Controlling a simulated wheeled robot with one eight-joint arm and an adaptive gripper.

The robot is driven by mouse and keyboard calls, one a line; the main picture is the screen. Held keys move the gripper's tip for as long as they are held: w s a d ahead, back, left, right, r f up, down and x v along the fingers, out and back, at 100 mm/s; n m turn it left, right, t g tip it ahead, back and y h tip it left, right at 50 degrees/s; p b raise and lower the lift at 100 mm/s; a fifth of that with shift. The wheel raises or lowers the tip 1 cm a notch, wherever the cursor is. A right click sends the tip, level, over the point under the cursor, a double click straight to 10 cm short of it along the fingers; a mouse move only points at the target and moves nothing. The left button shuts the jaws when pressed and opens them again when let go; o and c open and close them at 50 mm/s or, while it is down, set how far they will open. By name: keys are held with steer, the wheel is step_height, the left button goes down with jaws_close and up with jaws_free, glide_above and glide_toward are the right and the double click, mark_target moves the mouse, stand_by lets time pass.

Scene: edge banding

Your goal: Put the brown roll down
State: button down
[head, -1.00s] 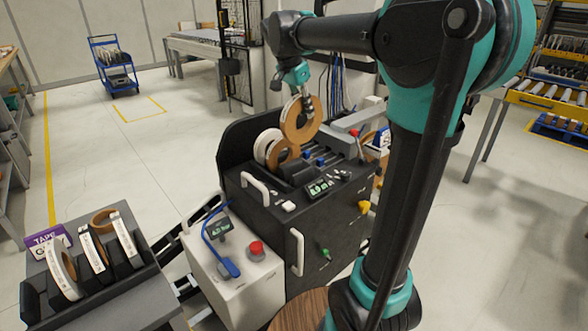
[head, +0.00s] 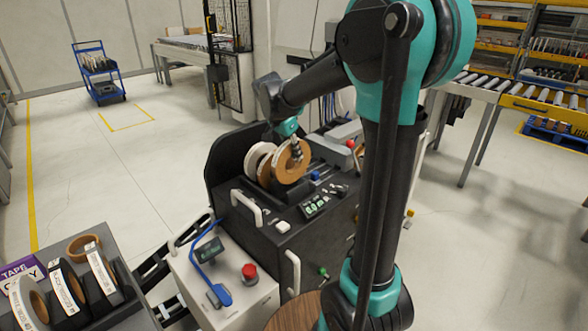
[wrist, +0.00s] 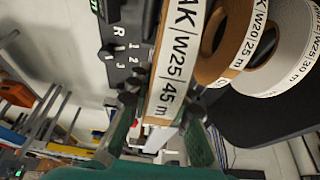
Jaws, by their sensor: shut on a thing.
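The brown roll (head: 294,168) is upright in my gripper (head: 296,150), at the right end of a row of rolls on the black machine (head: 228,165). In the wrist view my gripper (wrist: 158,112) is shut on the roll's rim, and the roll's white label (wrist: 172,80) reads W25, 45 m. Another brown roll (wrist: 213,62) and a white roll (wrist: 288,68) stand beside it; the white roll also shows in the head view (head: 256,158). The head view does not show clearly whether the held roll touches its seat.
A grey panel with a red button (head: 249,271) and a blue-handled tool (head: 218,294) stands in front. A rack (head: 140,312) of labelled rolls is at the lower left. Handles (head: 246,207) and small controls (head: 318,205) stick out of the machine.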

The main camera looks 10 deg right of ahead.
mark_target(294, 169)
steer(key=shift+f, duration=3.2)
steer(key=shift+f, duration=0.3)
steer(key=c, duration=1.4)
jaws_free()
steer(key=shift+o, duration=0.2)
steer(key=shift+r, duration=0.1)
